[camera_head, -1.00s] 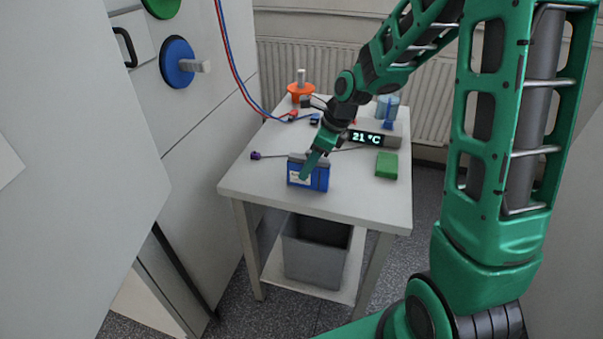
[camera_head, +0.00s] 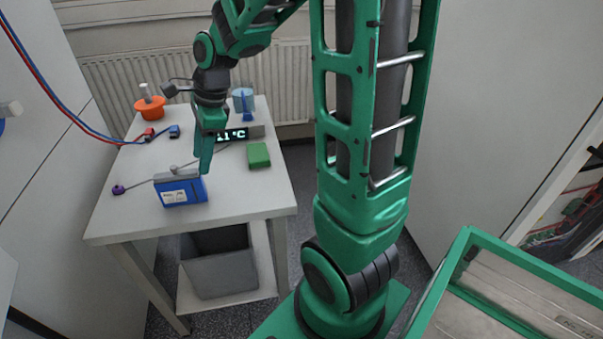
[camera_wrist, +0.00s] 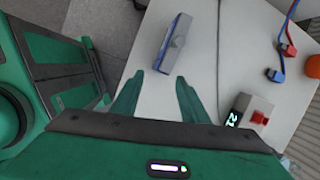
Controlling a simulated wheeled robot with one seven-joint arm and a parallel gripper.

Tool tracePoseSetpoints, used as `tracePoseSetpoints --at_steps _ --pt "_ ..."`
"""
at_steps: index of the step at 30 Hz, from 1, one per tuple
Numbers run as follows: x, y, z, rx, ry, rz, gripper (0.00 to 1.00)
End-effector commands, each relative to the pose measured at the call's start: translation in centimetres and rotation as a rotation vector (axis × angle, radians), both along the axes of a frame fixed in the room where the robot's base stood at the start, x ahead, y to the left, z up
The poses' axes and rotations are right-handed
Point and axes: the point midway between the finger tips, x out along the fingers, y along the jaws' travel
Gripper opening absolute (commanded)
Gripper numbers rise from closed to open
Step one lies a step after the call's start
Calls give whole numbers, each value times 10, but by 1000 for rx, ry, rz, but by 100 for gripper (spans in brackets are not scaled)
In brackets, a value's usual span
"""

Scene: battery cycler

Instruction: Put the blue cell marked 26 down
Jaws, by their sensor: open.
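A blue cell (camera_head: 183,195) with a grey top and a white label stands upright on the white table, near its front edge. The number on the label is too small to read. The cell also shows in the wrist view (camera_wrist: 175,42). My gripper (camera_head: 204,170) is just above and behind the cell in the head view. In the wrist view its two fingers (camera_wrist: 158,80) are spread with nothing between them, and the cell lies beyond the tips, apart from them.
On the table (camera_head: 125,215) are a purple-tipped rod (camera_head: 118,189), a green block (camera_head: 258,155), a temperature display (camera_head: 235,134), red and blue clips (camera_head: 160,133) and an orange-based item (camera_head: 149,107). A grey bin (camera_head: 218,268) stands below. A green-framed case (camera_head: 500,290) is at lower right.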

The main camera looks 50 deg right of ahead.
Motion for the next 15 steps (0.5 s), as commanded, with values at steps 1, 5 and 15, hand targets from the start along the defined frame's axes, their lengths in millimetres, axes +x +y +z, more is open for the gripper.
tracePoseSetpoints --at_steps 1,5,15 --pt "-13 -10 4 -40 -12 65 40" --pt "-50 -35 10 -141 -23 268 40" --pt "-154 -84 19 -309 -2 808 40"
